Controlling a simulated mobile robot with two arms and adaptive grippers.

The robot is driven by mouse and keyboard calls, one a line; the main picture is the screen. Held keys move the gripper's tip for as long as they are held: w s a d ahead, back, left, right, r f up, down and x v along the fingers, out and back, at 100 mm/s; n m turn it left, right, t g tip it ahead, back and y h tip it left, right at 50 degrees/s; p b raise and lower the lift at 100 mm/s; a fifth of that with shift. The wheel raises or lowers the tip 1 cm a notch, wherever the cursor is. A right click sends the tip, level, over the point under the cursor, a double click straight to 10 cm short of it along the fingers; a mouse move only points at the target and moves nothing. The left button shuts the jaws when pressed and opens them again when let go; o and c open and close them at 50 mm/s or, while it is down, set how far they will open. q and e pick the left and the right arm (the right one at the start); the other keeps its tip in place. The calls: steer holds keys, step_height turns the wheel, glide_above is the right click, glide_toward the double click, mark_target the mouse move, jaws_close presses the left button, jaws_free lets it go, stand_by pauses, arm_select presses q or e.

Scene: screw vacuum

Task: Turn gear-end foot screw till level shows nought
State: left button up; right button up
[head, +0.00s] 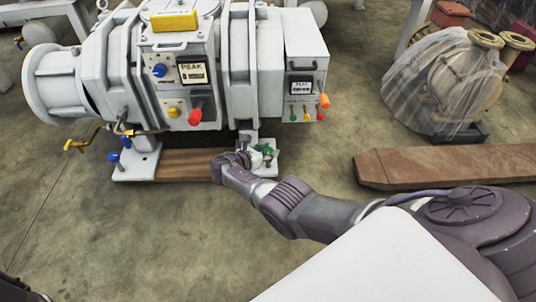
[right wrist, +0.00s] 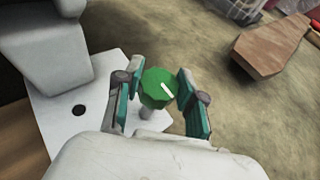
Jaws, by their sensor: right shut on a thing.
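The white vacuum pump (head: 262,80) stands on foot plates. A green-headed foot screw (head: 268,149) rises from the right-hand foot plate (head: 262,171). My right gripper (head: 258,154) is shut on this screw. In the right wrist view the green head (right wrist: 158,84), with a white mark pointing to the lower right, sits between the two fingers (right wrist: 155,95). A small display (head: 302,88) is on the pump's right end; its reading is too small to make out. A larger display (head: 193,73) is headed PEAK; its digits are unclear. My left gripper is out of view.
Blue-headed screws (head: 114,156) stand on the left foot plate (head: 137,164). Red, yellow and green knobs stick out from the pump front. The floor in front is clear.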

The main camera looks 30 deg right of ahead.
stand_by(0.4)
steer(key=o, duration=1.2)
steer(key=shift+c, duration=0.2)
steer(key=shift+a+r, duration=0.15)
steer(key=shift+a, duration=0.2)
steer(key=v, duration=1.1)
steer(key=shift+s+a, duration=0.1)
